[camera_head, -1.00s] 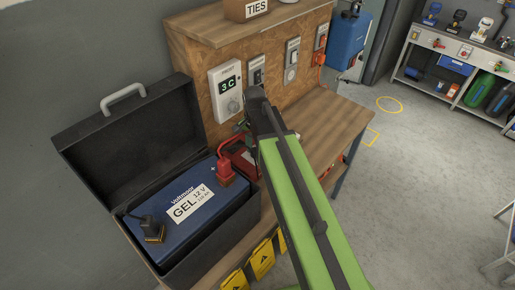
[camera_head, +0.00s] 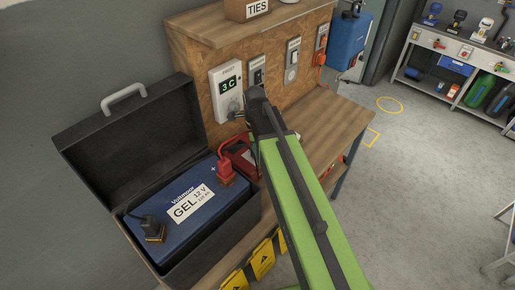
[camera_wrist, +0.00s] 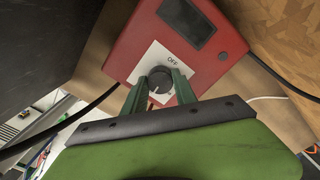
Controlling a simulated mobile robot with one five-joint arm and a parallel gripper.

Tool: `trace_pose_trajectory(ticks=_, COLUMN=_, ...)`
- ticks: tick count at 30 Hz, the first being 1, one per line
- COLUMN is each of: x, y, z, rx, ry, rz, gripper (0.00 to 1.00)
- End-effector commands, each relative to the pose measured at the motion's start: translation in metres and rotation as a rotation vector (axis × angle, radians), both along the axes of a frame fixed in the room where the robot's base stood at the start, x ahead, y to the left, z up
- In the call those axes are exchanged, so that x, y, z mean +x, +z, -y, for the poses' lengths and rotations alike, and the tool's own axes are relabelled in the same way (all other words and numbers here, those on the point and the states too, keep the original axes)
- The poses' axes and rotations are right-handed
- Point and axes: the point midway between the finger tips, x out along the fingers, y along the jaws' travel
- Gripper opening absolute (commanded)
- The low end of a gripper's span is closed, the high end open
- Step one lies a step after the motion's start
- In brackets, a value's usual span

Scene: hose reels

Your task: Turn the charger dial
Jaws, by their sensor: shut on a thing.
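The charger is a red box (camera_wrist: 130,45) with a dark display. It shows in the wrist view and beside the blue battery (camera_head: 180,203) in the head view (camera_head: 240,158). Its round dark dial (camera_wrist: 158,80) sits on a white plate with "OFF" printed above. My gripper (camera_wrist: 160,86) has its two green fingers on either side of the dial and is shut on it. I cannot tell clearly where the dial points. In the head view my arm hides the gripper and dial.
The battery sits in an open black case (camera_head: 125,130) on the wooden bench (camera_head: 330,125). A panel with a "3 C" display (camera_head: 227,88) and several switches stands behind. A dark cable (camera_wrist: 60,125) runs from the charger. Floor to the right is open.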

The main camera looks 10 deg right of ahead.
Motion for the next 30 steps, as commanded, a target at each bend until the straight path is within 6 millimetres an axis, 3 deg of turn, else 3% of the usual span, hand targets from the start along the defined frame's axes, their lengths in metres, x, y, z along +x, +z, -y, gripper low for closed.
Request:
trace_pose_trajectory(ticks=9, x=0.0018, y=-0.0004, z=0.0021, rx=-0.003, ry=-0.103, rz=0.006, gripper=0.00)
trace_pose_trajectory(ticks=24, x=0.0015, y=-0.0005, z=0.0023, rx=-0.003, ry=-0.121, rz=0.005, gripper=0.00)
trace_pose_trajectory(ticks=25, x=0.0015, y=-0.0005, z=0.0023, rx=-0.003, ry=-0.121, rz=0.005, gripper=0.36)
trace_pose_trajectory(ticks=30, x=0.0009, y=-0.0004, z=0.0017, rx=-0.002, ry=-0.120, rz=0.003, gripper=0.55)
